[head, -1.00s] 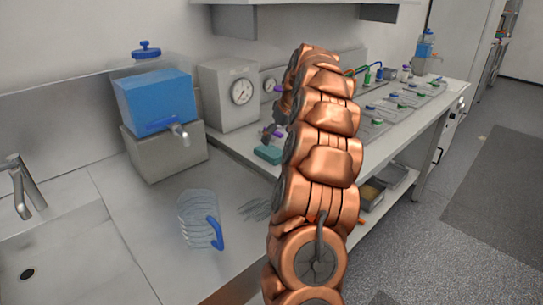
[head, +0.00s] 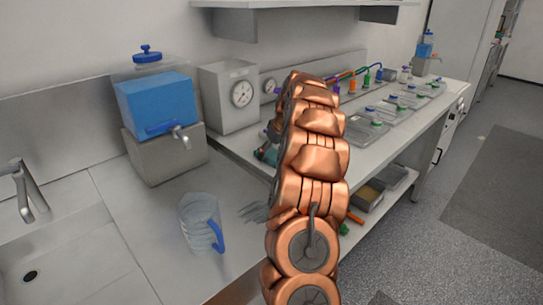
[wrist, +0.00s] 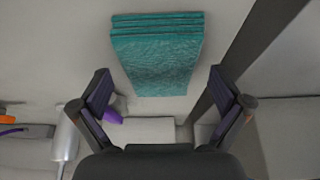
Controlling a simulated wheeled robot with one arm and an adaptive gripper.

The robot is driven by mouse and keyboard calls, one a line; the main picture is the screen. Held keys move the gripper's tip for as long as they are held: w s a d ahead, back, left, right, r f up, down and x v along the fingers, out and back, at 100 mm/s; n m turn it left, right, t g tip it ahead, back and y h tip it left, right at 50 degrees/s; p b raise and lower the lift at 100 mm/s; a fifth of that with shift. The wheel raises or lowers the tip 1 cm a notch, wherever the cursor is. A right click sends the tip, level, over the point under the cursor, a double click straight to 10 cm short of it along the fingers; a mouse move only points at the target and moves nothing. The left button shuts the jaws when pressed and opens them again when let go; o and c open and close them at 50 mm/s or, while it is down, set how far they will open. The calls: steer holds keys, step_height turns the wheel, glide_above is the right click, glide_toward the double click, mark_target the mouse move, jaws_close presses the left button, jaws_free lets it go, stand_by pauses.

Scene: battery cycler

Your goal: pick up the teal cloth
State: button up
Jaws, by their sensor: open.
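The teal cloth (wrist: 158,55) is a folded stack lying flat on a pale surface in the wrist view, just beyond my fingertips and roughly centred between them. My gripper (wrist: 160,95) is open and empty, with one purple-padded finger on each side. The fingers look apart from the cloth; the height between them is hard to tell. In the head view a small part of the cloth (head: 268,154) shows on the bench beside my copper arm, which hides the rest of it and most of the gripper.
A blue water tank (head: 155,103) stands on a grey block at the left, near a box with a gauge (head: 241,94). A clear pitcher (head: 200,225) with a blue handle is on the counter. Several lidded trays (head: 372,128) line the bench at right. A dark edge (wrist: 255,50) runs right of the cloth.

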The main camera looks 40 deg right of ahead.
mark_target(269, 152)
steer(key=c, duration=1.2)
steer(key=shift+o, duration=0.2)
steer(key=shift+r, duration=0.1)
steer(key=shift+r+b, duration=0.3)
steer(key=shift+r, duration=1.4)
steer(key=s+a+r+b, duration=0.1)
steer(key=s+a+b, duration=0.1)
steer(key=s+a, duration=0.8)
steer(key=shift+s+r+b, duration=0.2)
steer(key=shift+s+b, duration=0.2)
steer(key=shift+s, duration=0.85)
